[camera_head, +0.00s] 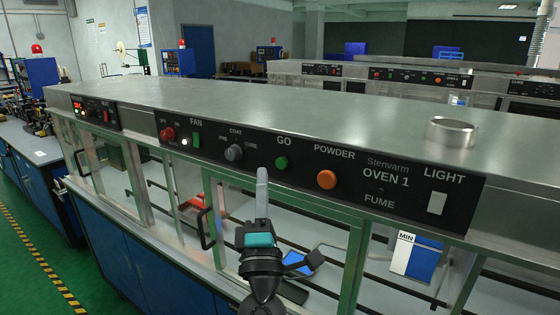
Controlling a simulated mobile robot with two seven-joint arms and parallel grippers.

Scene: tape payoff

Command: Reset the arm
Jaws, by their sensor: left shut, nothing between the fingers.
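My left gripper (262,178) stands upright at the lower middle, its pale fingertips together with nothing between them. The dark wrist and teal part are below it. It is in front of the oven's glass doors, with its tips just below the GO button (281,163) in the picture; I cannot tell the gap in depth. The oven's black control panel (355,178) reads OVEN 1 and carries an orange POWDER button (327,179), a COAT knob (233,153), a FAN switch (196,140) and a LIGHT switch (436,203). My right gripper is not in view.
The steel oven top (300,105) is bare except for a round metal ring (451,131). Dark door handles (205,228) stick out from the front. A blue and white MIN card (416,257) is at the lower right. A workbench (28,145) stands left, across the green floor (28,260).

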